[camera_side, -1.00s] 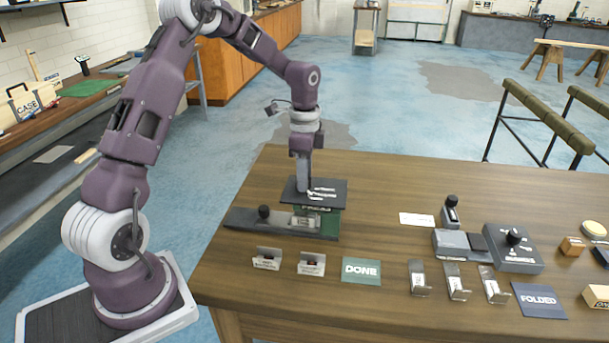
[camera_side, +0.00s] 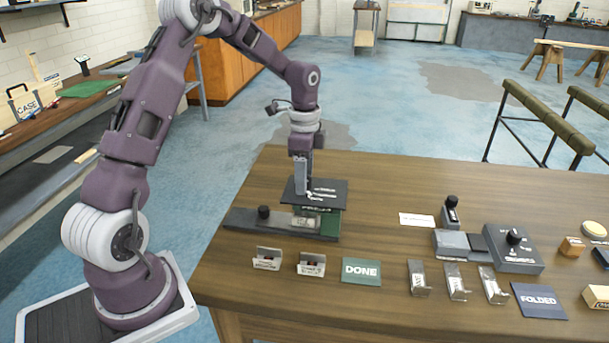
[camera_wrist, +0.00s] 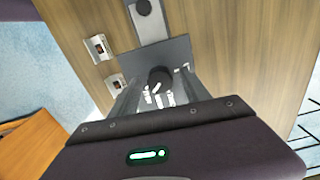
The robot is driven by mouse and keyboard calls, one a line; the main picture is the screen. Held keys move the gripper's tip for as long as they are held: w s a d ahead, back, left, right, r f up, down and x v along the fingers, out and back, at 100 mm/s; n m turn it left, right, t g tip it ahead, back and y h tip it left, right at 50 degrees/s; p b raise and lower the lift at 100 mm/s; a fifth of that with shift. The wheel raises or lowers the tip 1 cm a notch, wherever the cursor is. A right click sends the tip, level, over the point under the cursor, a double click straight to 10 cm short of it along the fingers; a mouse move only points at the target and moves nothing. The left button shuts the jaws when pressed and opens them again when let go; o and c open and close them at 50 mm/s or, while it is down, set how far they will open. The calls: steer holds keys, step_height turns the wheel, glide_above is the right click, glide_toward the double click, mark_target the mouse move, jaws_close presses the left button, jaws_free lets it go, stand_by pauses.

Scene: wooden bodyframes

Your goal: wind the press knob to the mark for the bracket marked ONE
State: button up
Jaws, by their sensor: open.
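A dark plate (camera_side: 334,190) with white markings tops the green-sided press at the left of the table. In the wrist view, a round black knob (camera_wrist: 160,76) stands on that plate (camera_wrist: 178,52), with white marks beside it. My gripper (camera_side: 303,192) is over the plate, fingers pointing down. In the wrist view my gripper (camera_wrist: 159,82) is open, with one finger on each side of the knob; I cannot tell whether they touch it. The side view hides the knob behind my fingers. The marks are too small to read. Three metal brackets (camera_side: 457,282) stand at the front edge.
A long dark base with a black knob (camera_side: 263,212) extends left of the plate. Two labelled holders (camera_side: 267,258) and a green DONE card (camera_side: 361,271) are in front. A grey knobbed box (camera_side: 513,255) and blue FOLDED card (camera_side: 539,300) are at right.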

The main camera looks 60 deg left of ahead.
step_height(320, 180, up, 7)
steer(key=shift+f, duration=0.1)
steer(key=shift+d+r, duration=0.1)
steer(key=shift+r, duration=0.2)
steer(key=s+d+r+n+t+y, duration=0.1)
steer(key=s+d+r+n+t, duration=0.25)
steer(key=s+d+r, duration=0.8)
steer(key=s+d+f+n+t, duration=0.1)
steer(key=s+d+n, duration=0.1)
steer(key=s, duration=0.5)
steer(key=s+d+f+n+t+h, duration=0.1)
steer(key=s+n, duration=0.3)
steer(key=s, duration=0.4)
steer(key=shift+d, duration=0.85)
steer(key=shift+w, duration=0.1)
